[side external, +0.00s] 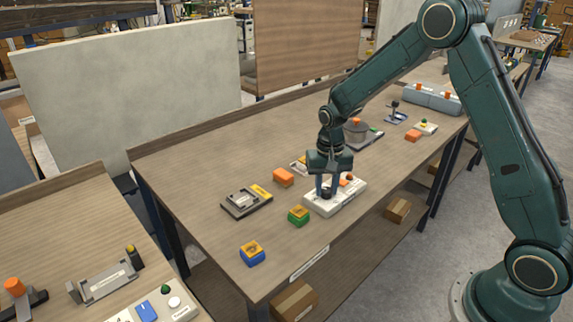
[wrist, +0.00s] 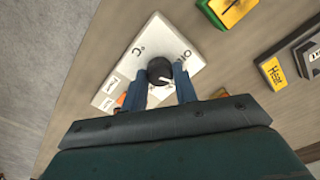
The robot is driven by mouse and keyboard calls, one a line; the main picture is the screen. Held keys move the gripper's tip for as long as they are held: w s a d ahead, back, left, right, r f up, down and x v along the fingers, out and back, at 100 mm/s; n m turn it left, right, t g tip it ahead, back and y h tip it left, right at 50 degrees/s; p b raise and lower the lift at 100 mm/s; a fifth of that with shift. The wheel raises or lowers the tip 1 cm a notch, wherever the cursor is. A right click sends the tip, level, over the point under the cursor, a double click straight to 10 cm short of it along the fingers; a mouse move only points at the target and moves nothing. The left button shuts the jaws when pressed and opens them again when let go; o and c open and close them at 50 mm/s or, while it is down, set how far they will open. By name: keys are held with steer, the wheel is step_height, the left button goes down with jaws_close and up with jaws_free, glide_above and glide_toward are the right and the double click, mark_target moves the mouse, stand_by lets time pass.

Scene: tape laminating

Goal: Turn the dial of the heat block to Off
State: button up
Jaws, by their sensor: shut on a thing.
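The heat block (side external: 347,199) is a white box near the front edge of the table, with a black dial (wrist: 159,70) on its top. In the wrist view, a "°C" mark and other lettering are printed around the dial, and a short white pointer line on it points to the right. I cannot read the lettering surely. My gripper (side external: 327,191) points down over the box, its two blue fingers shut on the dial from both sides. It also shows in the wrist view (wrist: 160,79). The dial is mostly hidden by the fingers in the side view.
A green and yellow block (side external: 298,216) stands close to the box's left. A blue and yellow block (side external: 252,254), an orange block (side external: 283,177) and a grey device with a yellow plate (side external: 246,201) lie farther left.

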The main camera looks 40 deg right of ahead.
mark_target(326, 189)
steer(key=n, duration=0.4)
steer(key=shift+n, duration=0.3)
steer(key=n, duration=0.4)
steer(key=shift+n, duration=0.4)
steer(key=o, duration=1)
steer(key=shift+c, duration=0.2)
steer(key=shift+r, duration=0.15)
step_height(326, 189, up, 14)
steer(key=shift+f, duration=0.2)
